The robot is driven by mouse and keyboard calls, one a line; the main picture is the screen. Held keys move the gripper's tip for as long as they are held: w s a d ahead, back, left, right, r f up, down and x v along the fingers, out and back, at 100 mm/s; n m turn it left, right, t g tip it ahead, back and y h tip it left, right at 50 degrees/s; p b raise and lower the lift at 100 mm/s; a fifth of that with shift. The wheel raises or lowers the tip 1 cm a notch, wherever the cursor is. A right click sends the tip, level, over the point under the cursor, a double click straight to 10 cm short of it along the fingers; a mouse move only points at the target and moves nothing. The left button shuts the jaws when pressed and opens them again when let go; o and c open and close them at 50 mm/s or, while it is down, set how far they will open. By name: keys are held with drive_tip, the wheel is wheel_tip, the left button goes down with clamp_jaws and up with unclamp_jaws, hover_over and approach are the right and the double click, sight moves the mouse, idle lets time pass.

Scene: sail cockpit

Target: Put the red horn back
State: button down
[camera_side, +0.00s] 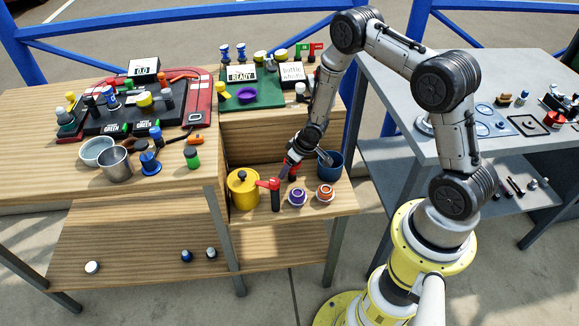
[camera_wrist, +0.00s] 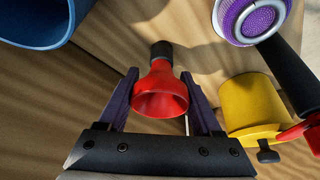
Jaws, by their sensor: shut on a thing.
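The red horn (camera_wrist: 160,92) has a flared red bell and a black bulb end. In the wrist view it sits between the two dark fingers of my gripper (camera_wrist: 158,84), which is shut on it. The bell mouth faces the wrist camera and the black end points away, over the wood. In the side view my gripper (camera_side: 293,160) is low over the small wooden shelf (camera_side: 335,206), and a bit of the red horn (camera_side: 293,171) shows below it. I cannot tell whether the horn touches the shelf.
A yellow pot (camera_side: 243,189) and a black-and-red upright tool (camera_side: 273,193) stand left of my gripper. A purple-topped item (camera_side: 297,197) and an orange-topped item (camera_side: 325,193) stand in front. A blue cup (camera_side: 331,164) is close on the right. Higher counters rise behind and left.

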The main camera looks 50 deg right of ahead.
drive_tip(key=shift+c, duration=0.3)
unclamp_jaws()
drive_tip(key=shift+r, duration=0.1)
drive_tip(key=shift+r, duration=0.3)
drive_tip(key=s+r+h, duration=0.1)
drive_tip(key=s+r, duration=0.3)
drive_tip(key=r, duration=0.6)
drive_tip(key=s+a+r+h, duration=0.1)
drive_tip(key=s+r, duration=0.2)
drive_tip(key=r, duration=0.7)
drive_tip(key=s+r+h, duration=0.1)
drive_tip(key=s+r, duration=0.3)
drive_tip(key=r, duration=0.6)
drive_tip(key=s+a+r+y, duration=0.1)
drive_tip(key=s+a+r, duration=0.1)
drive_tip(key=s, duration=0.3)
drive_tip(key=s+a+r+y, duration=0.1)
drive_tip(key=s+a+r, duration=0.2)
drive_tip(key=s, duration=0.3)
drive_tip(key=s+a+r+t+y, duration=0.1)
drive_tip(key=s+a+r, duration=0.1)
drive_tip(key=s+a, duration=0.2)
drive_tip(key=shift+s+r, duration=0.2)
drive_tip(key=shift+s, duration=0.8)
